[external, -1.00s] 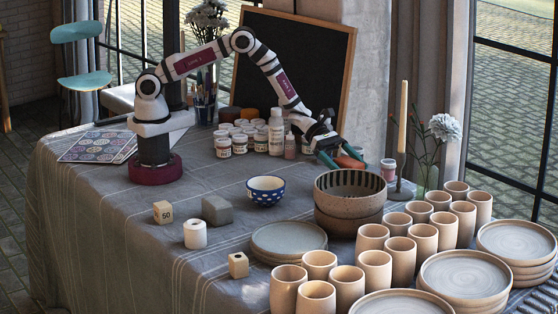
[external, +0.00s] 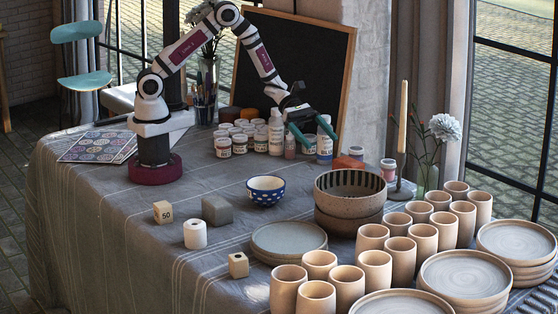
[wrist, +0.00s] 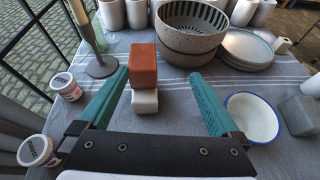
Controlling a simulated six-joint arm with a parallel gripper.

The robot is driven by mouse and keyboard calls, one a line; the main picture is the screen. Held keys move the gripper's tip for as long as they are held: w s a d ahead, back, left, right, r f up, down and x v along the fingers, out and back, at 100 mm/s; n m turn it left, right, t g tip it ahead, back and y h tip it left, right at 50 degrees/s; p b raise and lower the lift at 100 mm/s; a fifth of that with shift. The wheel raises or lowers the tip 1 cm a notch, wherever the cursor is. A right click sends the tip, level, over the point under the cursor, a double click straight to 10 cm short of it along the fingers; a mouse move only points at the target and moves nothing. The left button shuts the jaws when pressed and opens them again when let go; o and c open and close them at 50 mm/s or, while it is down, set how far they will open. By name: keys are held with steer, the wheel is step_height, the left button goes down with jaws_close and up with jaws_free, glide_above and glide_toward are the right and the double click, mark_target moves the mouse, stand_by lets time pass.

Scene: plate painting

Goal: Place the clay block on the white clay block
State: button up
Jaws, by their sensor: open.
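My gripper (external: 315,134) is open and empty, raised above and to the left of the block in the external view.
Stacked speckled bowls (external: 350,205) stand close to the blocks. Paint jars (external: 388,168), a candle holder (external: 401,190) and bottles (external: 276,132) are nearby. A blue dotted bowl (external: 266,190) and grey block (external: 217,210) stand left. Cups and plates fill the right.

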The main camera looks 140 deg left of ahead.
steer(key=d+r+m+g+h, duration=0.25)
steer(key=d+m, duration=0.35)
steer(key=d, duration=0.4)
steer(key=d+r+m+g+h, duration=0.2)
steer(key=d+r+m+h, duration=0.3)
steer(key=d, duration=0.5)
steer(key=s+d+r+m+g, duration=0.1)
steer(key=s+d+m+g, duration=0.5)
steer(key=d+m, duration=0.4)
steer(key=s+d+m+g+y, duration=0.3)
steer(key=s+d+m, duration=0.1)
steer(key=s+m, duration=0.4)
steer(key=s+a+m+y, duration=0.5)
steer(key=s+m+y, duration=0.2)
steer(key=s+m, duration=0.3)
steer(key=shift+s+a+r+m, duration=0.3)
steer(key=shift+r+m, duration=0.1)
steer(key=shift+m, duration=0.1)
